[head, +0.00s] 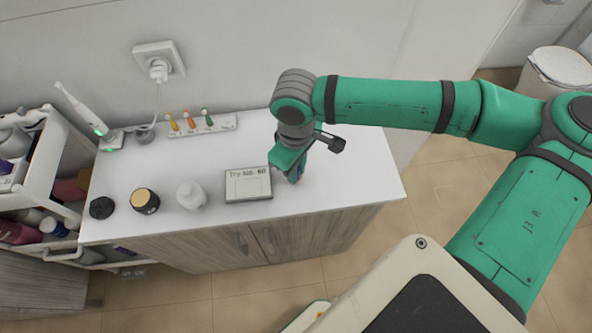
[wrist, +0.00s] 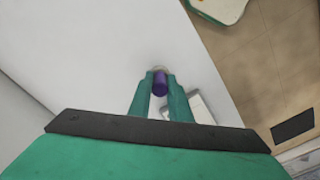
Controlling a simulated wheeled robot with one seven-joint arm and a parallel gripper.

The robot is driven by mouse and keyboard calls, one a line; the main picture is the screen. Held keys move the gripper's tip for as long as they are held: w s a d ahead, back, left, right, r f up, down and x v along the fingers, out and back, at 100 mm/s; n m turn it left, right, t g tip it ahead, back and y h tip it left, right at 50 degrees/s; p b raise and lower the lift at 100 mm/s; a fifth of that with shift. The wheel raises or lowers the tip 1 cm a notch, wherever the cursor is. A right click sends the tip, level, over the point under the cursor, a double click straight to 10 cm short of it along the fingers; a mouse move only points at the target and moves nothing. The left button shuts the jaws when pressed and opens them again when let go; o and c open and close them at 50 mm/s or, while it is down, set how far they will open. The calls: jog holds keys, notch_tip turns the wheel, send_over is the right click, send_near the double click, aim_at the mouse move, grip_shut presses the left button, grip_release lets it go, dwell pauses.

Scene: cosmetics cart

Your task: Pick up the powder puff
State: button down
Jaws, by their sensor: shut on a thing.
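The powder puff shows in the wrist view as a small purple piece (wrist: 160,86) with a pale rounded edge beyond it. It sits between the two fingertips of my gripper (wrist: 160,78), which are shut on it. In the head view my gripper (head: 291,172) points down over the right half of the white cart top, just right of the display box. Only a small dark bluish bit of the held thing shows there, and the fingers hide most of it. I cannot tell whether it touches the surface.
A white display box (head: 248,185) lies close to my gripper's left. Further left stand a white jar (head: 191,195), a black jar with a gold lid (head: 145,200) and a dark round item (head: 102,208). A holder with toothbrushes (head: 203,126) is behind. The cart top's right end is clear.

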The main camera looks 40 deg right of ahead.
notch_tip(320, 180, up, 2)
jog(key=shift+r, duration=0.2)
jog(key=s+a+r, duration=0.3)
jog(key=a+r, duration=0.7)
jog(key=a, duration=0.3)
jog(key=shift+a, duration=0.35)
jog(key=shift+s, duration=0.1)
